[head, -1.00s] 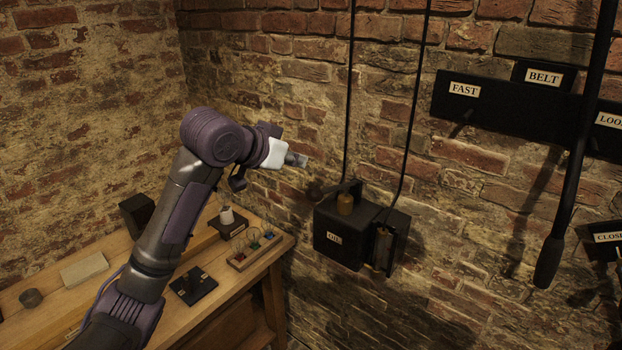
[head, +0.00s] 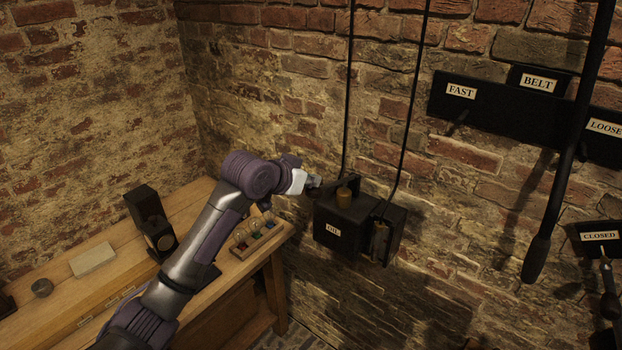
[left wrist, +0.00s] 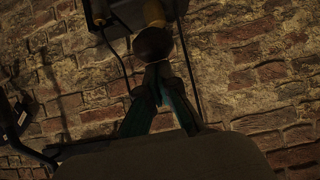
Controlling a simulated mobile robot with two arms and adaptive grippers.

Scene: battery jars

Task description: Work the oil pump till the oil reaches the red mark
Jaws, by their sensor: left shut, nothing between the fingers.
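The oil pump is a black box (head: 335,222) labelled OIL on the brick wall, with a brass-coloured cap (head: 344,197) on top. A narrow glass gauge (head: 380,240) is at its right side; I cannot make out the oil level or a red mark. The pump's dark lever (head: 350,184) runs along the top, its knob end hidden at my gripper. My left gripper (head: 315,182) is at the lever's left end. In the left wrist view the shut, empty fingers (left wrist: 157,72) point at the round dark knob (left wrist: 153,44), close to or touching it. My right gripper is out of view.
A wooden bench (head: 100,285) stands below left with a dark box (head: 147,212) and a rack of small glass jars (head: 255,238). Two thin dark pipes rise from the pump. A long black lever (head: 560,190) hangs at right, by the BELT sign (head: 537,83).

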